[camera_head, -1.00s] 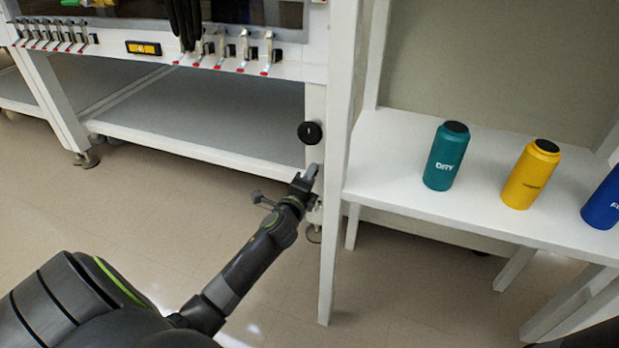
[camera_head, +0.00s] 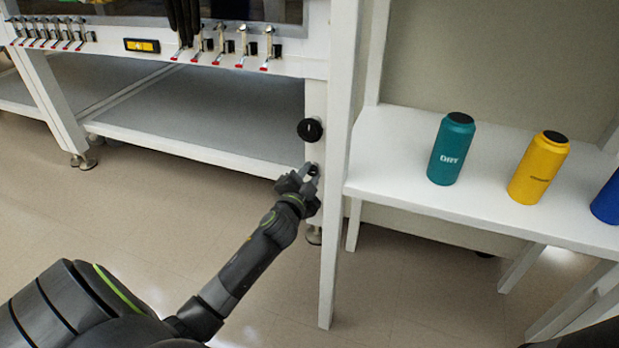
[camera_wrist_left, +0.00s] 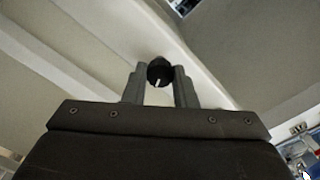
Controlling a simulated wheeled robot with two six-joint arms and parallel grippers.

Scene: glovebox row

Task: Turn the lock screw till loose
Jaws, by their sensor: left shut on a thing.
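The lock screw, a small black knob with a white mark (camera_wrist_left: 159,72), sits between the two fingers of my left gripper (camera_wrist_left: 159,88) in the left wrist view. In the head view my left gripper (camera_head: 311,172) is at the white post, just below a larger round black knob (camera_head: 310,130). The gripper is shut on the small knob, which shows only as a dark spot between the fingertips in the head view. My right gripper is not in view.
The white upright (camera_head: 342,160) of the shelf stands close to the right of my gripper. A teal bottle (camera_head: 451,150), a yellow bottle (camera_head: 539,170) and a blue bottle (camera_head: 608,200) stand on the shelf. Toggle clamps (camera_head: 243,44) line the glovebox front. The floor at left is clear.

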